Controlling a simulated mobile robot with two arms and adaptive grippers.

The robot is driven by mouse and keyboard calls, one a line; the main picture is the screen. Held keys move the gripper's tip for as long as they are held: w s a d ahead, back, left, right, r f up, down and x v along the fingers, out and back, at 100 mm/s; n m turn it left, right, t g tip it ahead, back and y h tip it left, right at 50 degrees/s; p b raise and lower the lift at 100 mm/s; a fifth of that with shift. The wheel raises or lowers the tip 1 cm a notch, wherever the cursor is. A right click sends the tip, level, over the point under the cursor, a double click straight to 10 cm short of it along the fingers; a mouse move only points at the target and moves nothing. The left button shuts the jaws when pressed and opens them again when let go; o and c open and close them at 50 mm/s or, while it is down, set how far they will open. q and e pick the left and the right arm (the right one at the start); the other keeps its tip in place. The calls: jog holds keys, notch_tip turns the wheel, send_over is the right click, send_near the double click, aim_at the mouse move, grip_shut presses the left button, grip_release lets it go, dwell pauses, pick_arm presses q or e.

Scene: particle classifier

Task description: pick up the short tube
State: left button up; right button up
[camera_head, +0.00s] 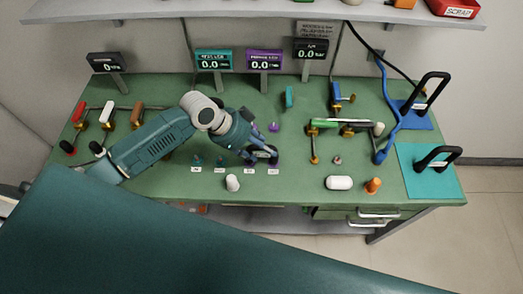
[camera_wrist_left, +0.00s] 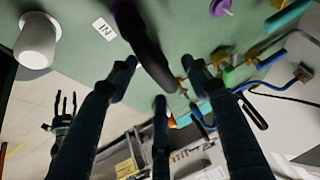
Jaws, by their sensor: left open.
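My left gripper (camera_head: 262,154) reaches down over the front middle of the green table, just behind a row of small labels. In the left wrist view its fingers (camera_wrist_left: 158,85) are spread apart. A dark, curved, tube-like piece (camera_wrist_left: 146,45) shows between the fingertips; it looks like the short tube, and I cannot tell whether the fingers touch it. In the head view the gripper largely hides that spot. A small dark gripper shape, perhaps my right one (camera_wrist_left: 65,115), shows in the left wrist view, too small to judge.
A white cup-like piece (camera_head: 232,183) stands in front of the labels. A purple piece (camera_head: 273,127) and an upright teal piece (camera_head: 289,97) are behind the gripper. Valves with a green handle (camera_head: 325,123) are to the right. Displays (camera_head: 213,60) line the back.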

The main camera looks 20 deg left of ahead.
pick_arm(q)
jog(key=shift+w+d+f, duration=0.2)
jog(key=shift+d+f, duration=0.05)
jog(key=shift+f, duration=0.3)
jog(key=shift+r, duration=0.1)
grip_shut()
jog(key=shift+w+r, duration=0.2)
jog(key=shift+r, duration=0.3)
notch_tip(320, 180, up, 19)
jog(key=b, duration=0.3)
jog(key=shift+s, duration=0.2)
